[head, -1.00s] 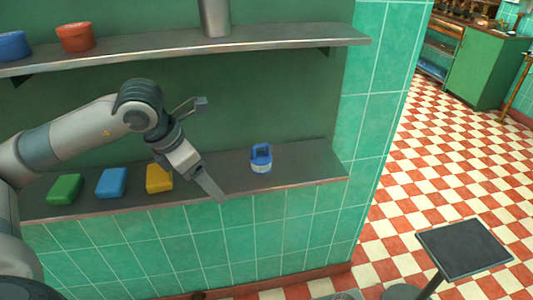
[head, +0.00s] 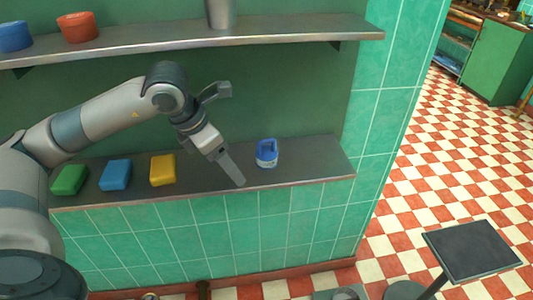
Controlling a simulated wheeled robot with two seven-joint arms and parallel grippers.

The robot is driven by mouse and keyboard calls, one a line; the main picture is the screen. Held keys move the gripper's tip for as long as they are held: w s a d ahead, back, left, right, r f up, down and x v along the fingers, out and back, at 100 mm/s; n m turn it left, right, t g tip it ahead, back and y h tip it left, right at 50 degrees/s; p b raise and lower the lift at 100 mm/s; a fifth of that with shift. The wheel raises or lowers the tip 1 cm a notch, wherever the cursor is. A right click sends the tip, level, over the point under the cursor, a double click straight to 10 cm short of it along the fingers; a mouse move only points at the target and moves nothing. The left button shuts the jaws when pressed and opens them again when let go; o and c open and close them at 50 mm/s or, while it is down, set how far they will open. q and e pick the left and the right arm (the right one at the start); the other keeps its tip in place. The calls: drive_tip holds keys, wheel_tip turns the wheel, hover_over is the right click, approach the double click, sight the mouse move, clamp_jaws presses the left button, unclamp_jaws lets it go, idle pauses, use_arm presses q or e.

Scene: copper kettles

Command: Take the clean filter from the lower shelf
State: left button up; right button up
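A small blue and white object with a loop-like handle (head: 267,154), which looks like the filter, stands upright on the lower shelf (head: 310,160), towards its right end. My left gripper (head: 226,130) is just left of it in the picture, with its two fingers spread wide apart and nothing between them. The lower finger hangs in front of the shelf, close to the blue object but with a visible gap. I cannot tell how far apart they are in depth. My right gripper is out of view.
A green block (head: 69,180), a blue block (head: 115,175) and a yellow block (head: 163,170) lie on the lower shelf to the left. The upper shelf (head: 280,39) holds a blue bowl (head: 14,37), a red pot (head: 77,27) and a metal cylinder (head: 221,13). A dark stand (head: 472,250) is at right.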

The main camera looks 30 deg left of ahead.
sight(259, 144)
use_arm(q)
drive_tip(key=shift+w+d+p, duration=0.2)
drive_tip(key=shift+w+d, duration=0.2)
drive_tip(key=shift+w, duration=0.3)
drive_tip(key=shift+w+d+p, duration=0.2)
drive_tip(key=shift+w+d, duration=0.15)
drive_tip(key=shift+w, duration=0.35)
drive_tip(key=shift+w+d+p, duration=0.2)
drive_tip(key=shift+w+d, duration=0.2)
drive_tip(key=shift+w, duration=0.3)
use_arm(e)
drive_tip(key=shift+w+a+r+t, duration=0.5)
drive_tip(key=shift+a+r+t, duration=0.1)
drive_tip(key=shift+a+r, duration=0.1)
use_arm(q)
drive_tip(key=shift+w, duration=0.1)
